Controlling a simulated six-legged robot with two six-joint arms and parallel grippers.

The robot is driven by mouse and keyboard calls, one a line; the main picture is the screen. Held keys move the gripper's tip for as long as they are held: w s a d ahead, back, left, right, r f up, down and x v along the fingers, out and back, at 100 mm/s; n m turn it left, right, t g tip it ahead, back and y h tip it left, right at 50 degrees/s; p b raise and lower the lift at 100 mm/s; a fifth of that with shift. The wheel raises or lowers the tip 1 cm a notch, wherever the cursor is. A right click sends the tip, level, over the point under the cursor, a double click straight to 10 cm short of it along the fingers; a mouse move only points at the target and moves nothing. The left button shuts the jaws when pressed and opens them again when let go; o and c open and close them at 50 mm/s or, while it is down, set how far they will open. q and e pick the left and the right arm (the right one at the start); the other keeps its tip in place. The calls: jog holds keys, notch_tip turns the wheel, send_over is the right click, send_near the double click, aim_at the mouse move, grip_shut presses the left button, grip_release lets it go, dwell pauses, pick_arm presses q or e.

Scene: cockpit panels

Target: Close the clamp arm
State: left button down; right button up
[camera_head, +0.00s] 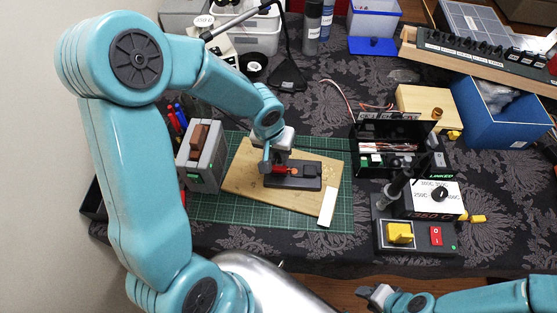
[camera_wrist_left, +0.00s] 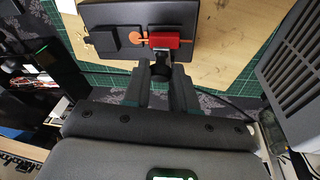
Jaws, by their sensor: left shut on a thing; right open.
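The clamp is a dark flat block (camera_head: 300,183) with a red part (camera_head: 281,169) at its left end and an orange strip. It lies on a wooden board (camera_head: 243,183) in the head view. In the wrist view the clamp's dark block (camera_wrist_left: 112,16) is at the top, with the red block (camera_wrist_left: 171,40) of the clamp arm beside the orange strip. My left gripper (camera_wrist_left: 166,72) is shut on the dark end of the clamp arm just below the red block; the fingers hide part of it. My right gripper (camera_head: 377,295) is open and empty at the bottom, away from the clamp.
A green cutting mat (camera_head: 215,210) lies under the board, with a white strip (camera_head: 327,207) at the board's right edge. A grey box (camera_head: 203,165) stands to the left. A control box with a yellow part (camera_head: 399,232) and an open black case (camera_head: 390,135) stand to the right.

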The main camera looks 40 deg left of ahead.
aim_at(279, 164)
pick_arm(q)
jog(key=shift+s+d+f+t+y+b, duration=0.3)
jog(key=shift+t+b, duration=0.35)
jog(key=shift+b, duration=2.4)
jog(key=shift+s+d+f+t+y+b, duration=0.1)
jog(key=shift+s+f+t+y+b, duration=0.35)
jog(key=shift+b, duration=2.55)
jog(key=shift+s+d+f+t+y+b, duration=0.3)
jog(key=shift+t+b, duration=0.5)
jog(key=shift+b, duration=2.25)
jog(key=shift+a+r+y+b, duration=0.1)
jog(key=shift+y+b, duration=0.15)
jog(key=shift+b, duration=0.6)
jog(key=shift+r, duration=0.15)
jog(key=c, duration=0.9)
grip_release()
jog(key=shift+w, duration=0.1)
jog(key=p+v, duration=0.5)
jog(key=v, duration=1.1)
jog(key=shift+s, duration=0.35)
